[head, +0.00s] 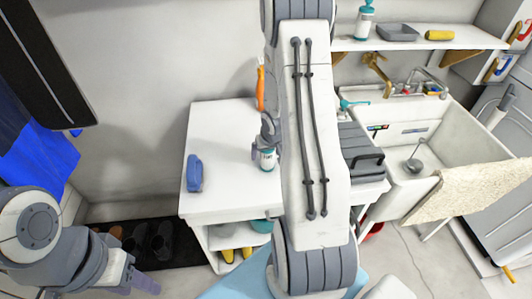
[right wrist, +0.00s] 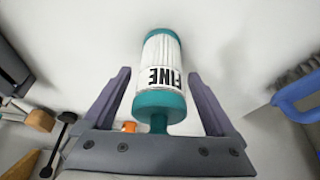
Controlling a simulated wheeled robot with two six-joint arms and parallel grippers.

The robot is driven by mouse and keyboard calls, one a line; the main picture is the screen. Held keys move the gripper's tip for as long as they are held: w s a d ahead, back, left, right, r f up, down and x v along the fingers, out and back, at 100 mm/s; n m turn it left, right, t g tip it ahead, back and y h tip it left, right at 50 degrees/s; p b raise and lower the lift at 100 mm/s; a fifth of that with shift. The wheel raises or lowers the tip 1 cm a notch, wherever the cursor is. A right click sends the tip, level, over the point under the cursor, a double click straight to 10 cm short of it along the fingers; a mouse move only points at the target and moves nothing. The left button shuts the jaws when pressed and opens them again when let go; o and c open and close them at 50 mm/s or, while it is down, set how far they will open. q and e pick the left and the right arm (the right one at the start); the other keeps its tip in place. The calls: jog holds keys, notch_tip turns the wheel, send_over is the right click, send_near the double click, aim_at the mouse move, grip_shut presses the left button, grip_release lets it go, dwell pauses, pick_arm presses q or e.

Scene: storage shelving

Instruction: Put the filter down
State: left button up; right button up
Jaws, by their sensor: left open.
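The filter (head: 267,160) is a small white cylinder with teal ends, upright at the white cabinet top (head: 225,130) in the head view. In the right wrist view the filter (right wrist: 162,65) shows its "FINE" label between the fingers. My right gripper (right wrist: 160,75) is open around it, with narrow gaps on both sides. In the head view my right gripper (head: 268,130) is partly hidden by my arm. My left gripper (head: 146,284) is open and empty at the lower left, away from the cabinet.
A blue brush (head: 194,173) lies on the cabinet top to the left. A sink (head: 440,120) is further right.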

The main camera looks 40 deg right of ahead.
jog(key=shift+r, duration=0.25)
jog(key=p+v, duration=0.7)
jog(key=v, duration=0.5)
jog(key=a+r+n+g, duration=0.15)
jog(key=a+r, duration=0.25)
jog(key=a, duration=0.5)
jog(key=a+r+n+t, duration=0.1)
jog(key=a+r+n, duration=0.2)
jog(key=a, duration=0.5)
jog(key=s+a+r+n+g+y, duration=0.1)
jog(key=s+a+r+n+g, duration=0.1)
jog(key=s+a, duration=0.6)
jog(key=s+a+r+n+g+y, duration=0.1)
jog(key=s+a+r+n, duration=0.3)
jog(key=s+a, duration=0.4)
jog(key=shift+s+r+n+g+y, duration=0.3)
jog(key=shift+s+n+g+y, duration=0.1)
jog(key=shift+s+n, duration=0.3)
